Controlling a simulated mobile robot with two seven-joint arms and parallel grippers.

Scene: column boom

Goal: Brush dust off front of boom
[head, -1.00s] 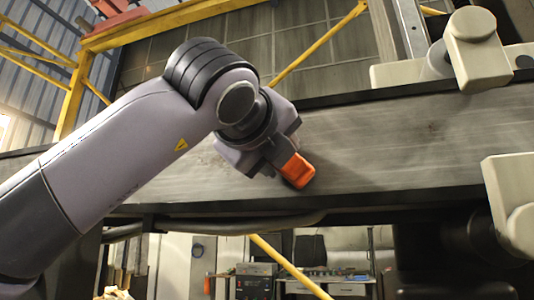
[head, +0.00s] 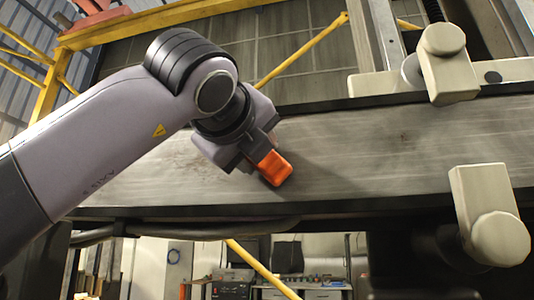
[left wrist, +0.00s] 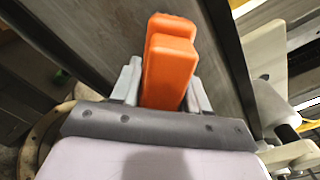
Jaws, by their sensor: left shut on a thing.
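The boom (head: 380,150) is a long grey beam that runs across the head view, with dark edges above and below. My left gripper (head: 262,155) is in front of this face, shut on an orange brush (head: 275,169). The brush also shows between the two fingers in the left wrist view (left wrist: 168,65), with the boom face (left wrist: 205,30) behind it. Bristles are hidden, so I cannot tell if they touch the boom. My right gripper is not in view.
Cream blocks (head: 447,65) and (head: 487,215) sit at the boom's upper and lower edges on the right. A cable (head: 190,230) runs along the underside. Yellow bars (head: 300,50) stand behind. The boom face between gripper and blocks is clear.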

